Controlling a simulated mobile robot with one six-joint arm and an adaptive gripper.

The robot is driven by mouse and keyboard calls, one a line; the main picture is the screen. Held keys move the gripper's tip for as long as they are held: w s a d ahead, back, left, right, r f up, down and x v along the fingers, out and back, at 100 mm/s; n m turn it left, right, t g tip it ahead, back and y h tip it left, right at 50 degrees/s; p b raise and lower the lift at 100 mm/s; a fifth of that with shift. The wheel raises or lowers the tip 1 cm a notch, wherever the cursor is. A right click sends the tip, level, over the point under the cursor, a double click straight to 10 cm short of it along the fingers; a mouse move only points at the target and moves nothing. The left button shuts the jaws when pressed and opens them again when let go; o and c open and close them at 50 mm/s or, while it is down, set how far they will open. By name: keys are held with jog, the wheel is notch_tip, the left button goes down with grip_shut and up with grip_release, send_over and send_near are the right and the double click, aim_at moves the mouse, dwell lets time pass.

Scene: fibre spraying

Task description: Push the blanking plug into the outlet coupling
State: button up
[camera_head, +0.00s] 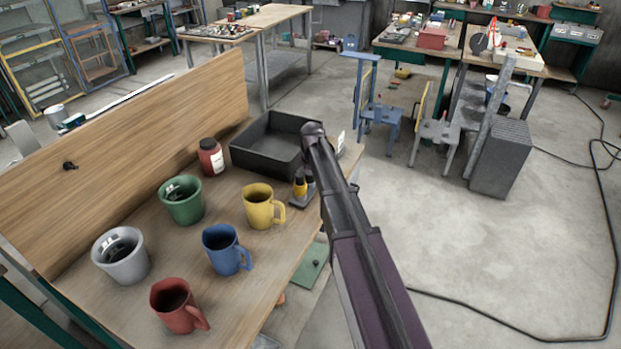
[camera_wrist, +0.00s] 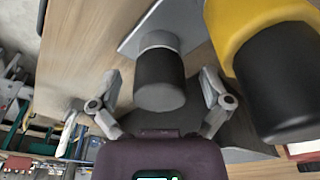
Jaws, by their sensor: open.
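A small grey base plate (camera_head: 303,200) stands on the near bench beside the yellow mug, with a yellow-and-black fitting (camera_head: 299,184) on it. In the wrist view a black cylindrical part, which looks like the blanking plug (camera_wrist: 160,84), sits upright at a grey collar, likely the outlet coupling (camera_wrist: 158,41). How deep it sits is hidden. My gripper (camera_wrist: 160,78) is open, with one finger on each side of the black part; contact cannot be told. A larger yellow body (camera_wrist: 238,22) with a black end (camera_wrist: 282,88) is close to the right finger. In the head view my arm hides the gripper.
A black tray (camera_head: 262,150) and a red jar (camera_head: 211,158) stand behind. Green (camera_head: 183,203), yellow (camera_head: 259,208), blue (camera_head: 222,252), red (camera_head: 175,306) and grey (camera_head: 123,258) mugs crowd the bench. A wooden back panel (camera_head: 130,155) borders it.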

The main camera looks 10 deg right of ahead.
jog(key=c, duration=1.3)
jog(key=shift+r, duration=0.15)
notch_tip(320, 180, up, 10)
jog(key=p, duration=1)
jog(key=shift+f, duration=0.2)
dwell(0.3)
